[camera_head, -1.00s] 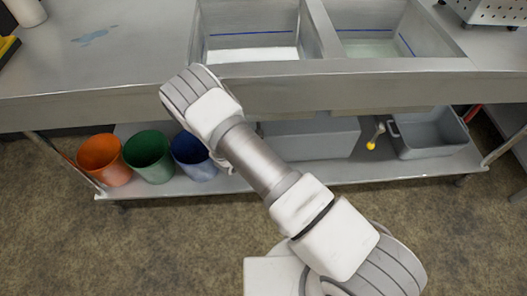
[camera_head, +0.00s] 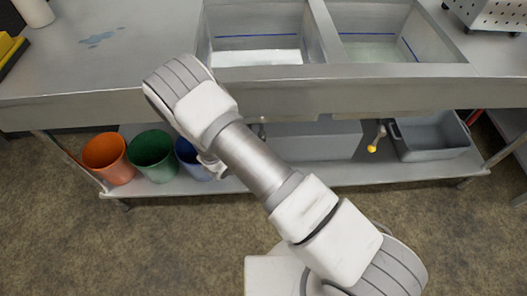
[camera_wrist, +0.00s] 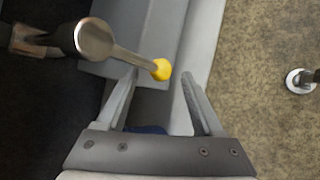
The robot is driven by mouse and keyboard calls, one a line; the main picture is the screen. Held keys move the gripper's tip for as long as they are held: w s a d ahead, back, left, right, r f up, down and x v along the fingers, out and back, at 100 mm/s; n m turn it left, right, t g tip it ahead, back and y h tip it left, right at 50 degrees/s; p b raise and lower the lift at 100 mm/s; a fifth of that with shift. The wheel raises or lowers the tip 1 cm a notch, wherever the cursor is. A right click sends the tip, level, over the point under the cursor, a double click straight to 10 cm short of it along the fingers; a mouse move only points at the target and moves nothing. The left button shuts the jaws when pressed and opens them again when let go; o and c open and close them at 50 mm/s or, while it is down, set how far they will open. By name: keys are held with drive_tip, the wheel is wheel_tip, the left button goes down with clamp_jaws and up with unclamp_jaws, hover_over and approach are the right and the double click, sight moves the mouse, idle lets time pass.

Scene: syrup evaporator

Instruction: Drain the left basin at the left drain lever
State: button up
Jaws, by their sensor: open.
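The left basin (camera_head: 260,20) is a steel sink with a blue line on its inner walls and a pale bottom. In the wrist view a drain lever (camera_wrist: 128,56) with a round metal hub and a yellow knob (camera_wrist: 161,69) points toward my gripper (camera_wrist: 159,79). My gripper is open, with the knob in line between its fingertips; I cannot tell whether it is between them or just beyond. In the head view my arm hides most of this lever, and my gripper shows only partly near the blue bucket. Another yellow-knobbed lever (camera_head: 376,139) hangs under the right basin (camera_head: 375,20).
Orange (camera_head: 108,160), green (camera_head: 152,157) and blue (camera_head: 187,152) buckets stand on the lower shelf (camera_head: 330,172). A closed grey box (camera_head: 325,142) and an open grey tub (camera_head: 432,140) stand to their right. The counter edge (camera_head: 340,92) overhangs the shelf.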

drive_tip(key=p+v, duration=0.1)
drive_tip(key=v, duration=1)
drive_tip(key=shift+p, duration=0.4)
